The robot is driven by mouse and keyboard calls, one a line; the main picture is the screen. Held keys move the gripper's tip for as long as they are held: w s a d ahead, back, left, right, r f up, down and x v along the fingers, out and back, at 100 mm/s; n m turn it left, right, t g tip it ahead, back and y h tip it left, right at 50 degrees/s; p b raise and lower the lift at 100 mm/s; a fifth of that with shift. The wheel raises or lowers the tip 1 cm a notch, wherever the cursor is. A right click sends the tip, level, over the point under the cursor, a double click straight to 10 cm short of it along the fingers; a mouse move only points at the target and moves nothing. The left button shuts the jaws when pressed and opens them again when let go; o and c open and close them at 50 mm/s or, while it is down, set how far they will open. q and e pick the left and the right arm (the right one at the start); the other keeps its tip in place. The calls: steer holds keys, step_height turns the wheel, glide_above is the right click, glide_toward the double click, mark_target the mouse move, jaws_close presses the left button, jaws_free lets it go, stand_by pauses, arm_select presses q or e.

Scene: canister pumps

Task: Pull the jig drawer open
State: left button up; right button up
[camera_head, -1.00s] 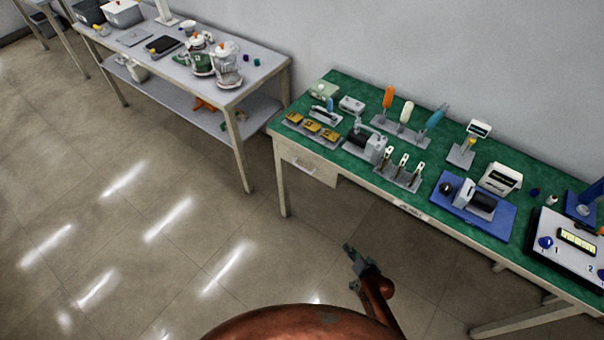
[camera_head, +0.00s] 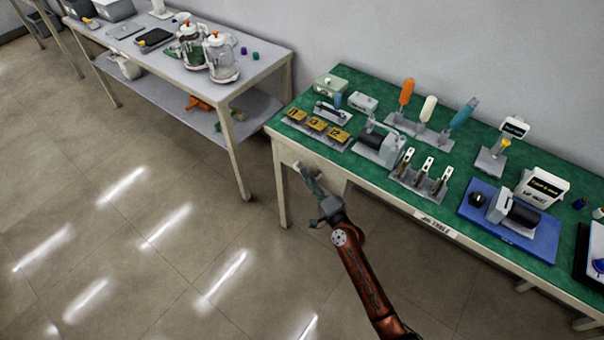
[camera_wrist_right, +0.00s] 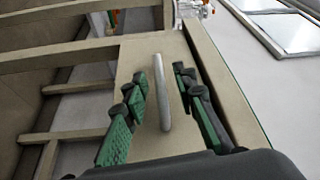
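The jig drawer (camera_head: 327,172) sits under the left end of the green-topped table and appears closed. Its pale front (camera_wrist_right: 145,62) fills the middle of the right wrist view. A silver bar handle (camera_wrist_right: 162,95) stands on that front. My right gripper (camera_head: 304,172) is in front of the drawer in the head view. In the right wrist view, its two green-padded fingers (camera_wrist_right: 160,115) are apart, one on each side of the handle, with gaps visible on both sides. The gripper covers the handle in the head view. My left gripper is not in view.
The green table (camera_head: 375,188) holds jigs, tools and a pump on a blue mat (camera_head: 475,212). Its front leg (camera_head: 280,190) stands left of the drawer. A grey table (camera_head: 262,72) with glass jugs is farther left. Open floor lies in front.

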steer(key=shift+x, duration=1.2)
steer(key=shift+c, duration=0.6)
steer(key=shift+f, duration=0.1)
jaws_close()
